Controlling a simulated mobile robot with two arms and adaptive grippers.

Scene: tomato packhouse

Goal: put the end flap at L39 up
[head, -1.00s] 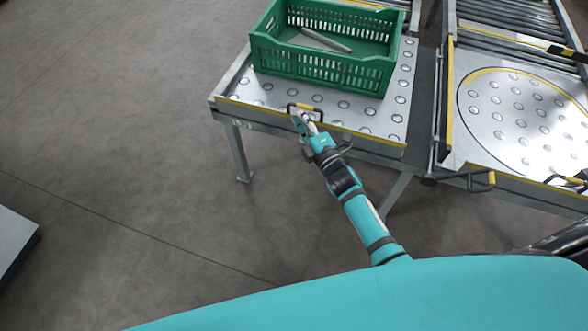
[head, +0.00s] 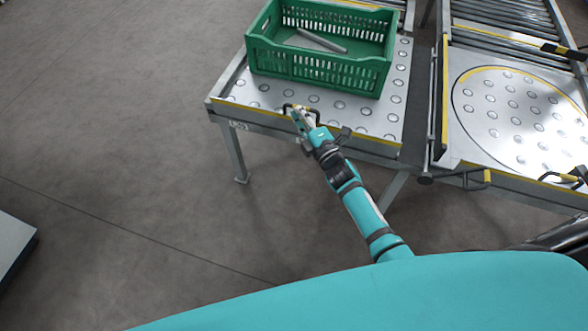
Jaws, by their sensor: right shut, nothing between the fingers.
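The end flap (head: 352,137) shows as a yellow-edged strip along the near edge of the ball-topped table, lying low and not standing above the table top. A small label (head: 238,125), too small to read surely, sits below the table's near left corner. A dark loop handle (head: 287,108) is at the flap's edge, partly hidden by my right gripper. My right gripper (head: 299,110) is shut with nothing in it, right at the handle; whether it touches the handle I cannot tell. My left gripper is not in view.
A green crate (head: 318,68) with a grey bar (head: 322,41) inside stands on the table, back from the flap. To the right, past a narrow gap, is another table (head: 470,135) with a round ball plate and handles.

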